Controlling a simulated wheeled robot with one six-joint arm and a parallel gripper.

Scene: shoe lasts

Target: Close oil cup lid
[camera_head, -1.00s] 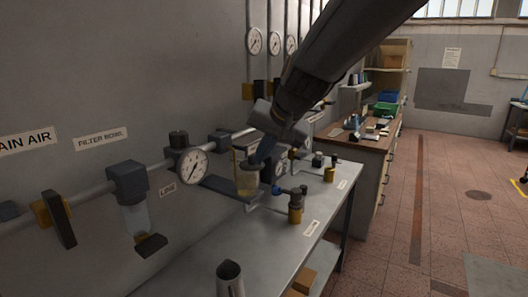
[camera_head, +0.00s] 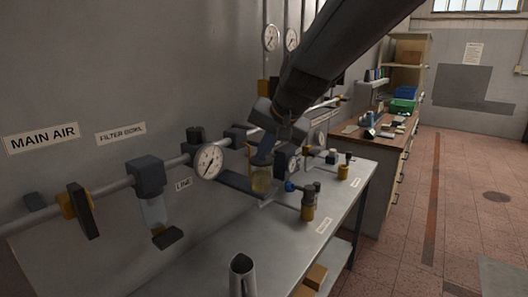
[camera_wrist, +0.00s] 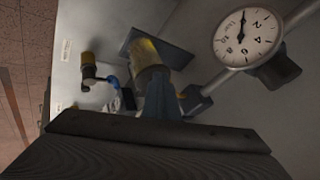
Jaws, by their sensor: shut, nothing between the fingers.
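The oil cup (camera_head: 262,180) is a clear cup with yellow oil, fixed by the wall pipe above the bench. In the wrist view the cup (camera_wrist: 150,62) is just beyond my fingertips. My gripper (camera_head: 264,154) is shut and empty, pointing down at the cup's top. In the wrist view my gripper (camera_wrist: 161,88) overlaps the cup's near end; I cannot tell whether it touches. The lid is not clearly visible, and its angle cannot be told.
A pressure gauge (camera_head: 209,161) is left of the cup; it also shows in the wrist view (camera_wrist: 247,38). A brass valve fitting (camera_head: 308,205) stands on the bench (camera_head: 225,262) to the right.

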